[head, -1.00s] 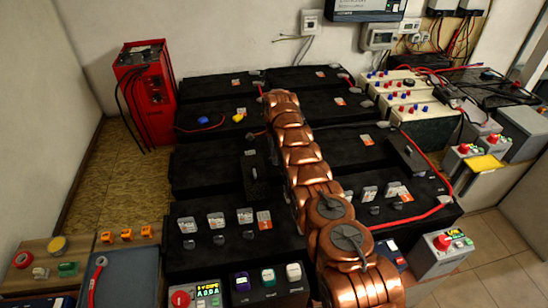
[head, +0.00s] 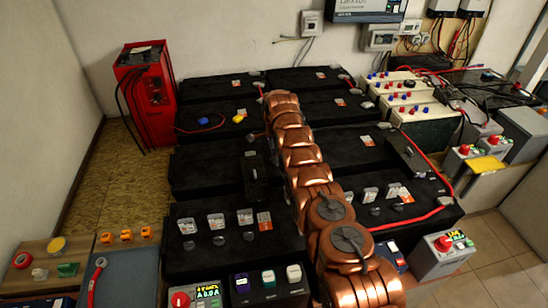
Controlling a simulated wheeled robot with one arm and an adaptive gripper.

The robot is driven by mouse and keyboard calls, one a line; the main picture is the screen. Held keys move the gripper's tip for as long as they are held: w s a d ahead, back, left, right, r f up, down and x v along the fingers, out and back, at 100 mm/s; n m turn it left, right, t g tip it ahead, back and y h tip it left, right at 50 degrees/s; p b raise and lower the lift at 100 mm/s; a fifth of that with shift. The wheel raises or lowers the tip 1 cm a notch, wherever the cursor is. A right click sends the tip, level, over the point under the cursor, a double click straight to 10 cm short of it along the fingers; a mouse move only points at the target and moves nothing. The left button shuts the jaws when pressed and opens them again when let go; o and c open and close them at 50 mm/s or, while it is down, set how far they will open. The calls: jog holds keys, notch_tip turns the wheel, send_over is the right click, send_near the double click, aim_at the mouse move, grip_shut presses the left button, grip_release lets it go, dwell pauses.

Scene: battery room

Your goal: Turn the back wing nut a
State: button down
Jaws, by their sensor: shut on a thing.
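My copper-coloured arm reaches from the bottom right up between the two columns of black batteries to the back rows. My gripper is hidden behind the far end of the arm, so its fingers and anything between them do not show. Small grey wing nuts stand on the batteries. Several are on the front left battery (head: 180,262), such as one wing nut (head: 219,241). Others are on the front right battery (head: 440,208), such as one wing nut (head: 375,211). I cannot tell which is the back wing nut a.
A red charger (head: 147,95) stands at the back left. White batteries (head: 420,112) with red and blue caps are at the right. A red cable (head: 412,222) crosses the front right battery. Small boxes with red buttons, such as one grey box (head: 440,262), stand in front.

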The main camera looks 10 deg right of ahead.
jog(key=shift+s+f+n+b, duration=0.15)
jog(key=shift+f+n+b, duration=0.05)
jog(key=shift+n+b, duration=1.55)
jog(key=shift+n, duration=0.05)
jog(key=n+b, duration=0.2)
jog(key=n, duration=0.2)
jog(key=shift+s+d+n, duration=0.1)
jog(key=shift+s+n, duration=0.05)
jog(key=shift+n, duration=0.15)
jog(key=n+b, duration=0.1)
jog(key=n, duration=0.3)
jog(key=shift+s+d+r, duration=0.1)
jog(key=n, duration=0.5)
jog(key=shift+d, duration=0.15)
jog(key=shift+n, duration=0.3)
jog(key=c, duration=1.2)
grip_release()
jog(key=shift+r, duration=0.1)
